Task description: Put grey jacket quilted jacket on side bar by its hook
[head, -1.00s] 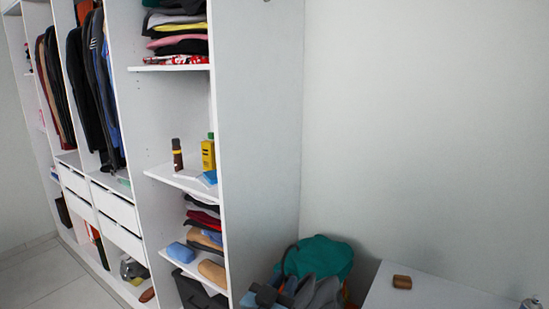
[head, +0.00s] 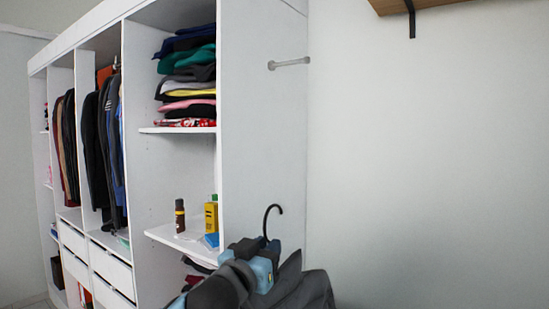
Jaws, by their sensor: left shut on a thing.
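The grey jacket (head: 311,291) hangs from my left gripper at the bottom of the head view, and its lower part is out of frame. Its black hook (head: 271,216) stands up above the gripper and curves at the top. My left gripper (head: 262,256) is shut on the jacket's hanger just below the hook. The side bar (head: 288,63) is a short metal rod on the wardrobe's white side panel, well above the hook and apart from it. My right gripper is not in view.
The white open wardrobe (head: 262,140) fills the left, with folded clothes (head: 187,75), a brown bottle (head: 180,215) and a yellow bottle (head: 211,214) on its shelves. A wooden wall shelf (head: 430,5) with a black bracket is at the upper right. The wall between is bare.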

